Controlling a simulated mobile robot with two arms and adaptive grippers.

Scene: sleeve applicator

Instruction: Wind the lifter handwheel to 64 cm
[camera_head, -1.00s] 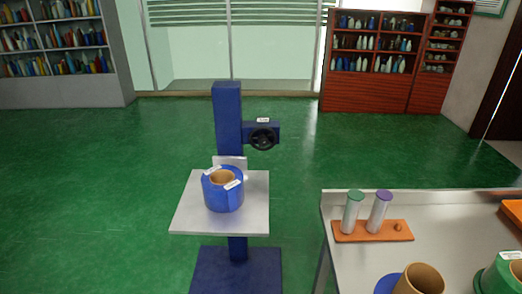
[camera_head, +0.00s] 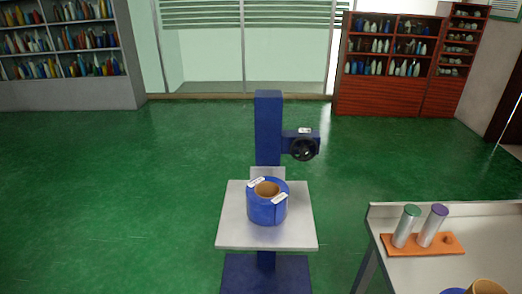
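The lifter (camera_head: 267,115) is a blue column on a blue base, standing upright in the middle of the head view. Its black handwheel (camera_head: 303,149) sits on a blue arm at the column's right side, with a small white label above it. The lifter's light grey platform (camera_head: 235,230) carries a blue ring-shaped object (camera_head: 267,209) with a tan tube inside and white labels. The height reading cannot be made out. Neither of my grippers is in view.
A grey table (camera_head: 400,270) stands at the right, with an orange rack (camera_head: 440,250) holding a green-capped cylinder (camera_head: 405,227) and a purple-capped cylinder (camera_head: 432,226). A tan tube (camera_head: 487,286) is cut off below. Green floor around the lifter is clear.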

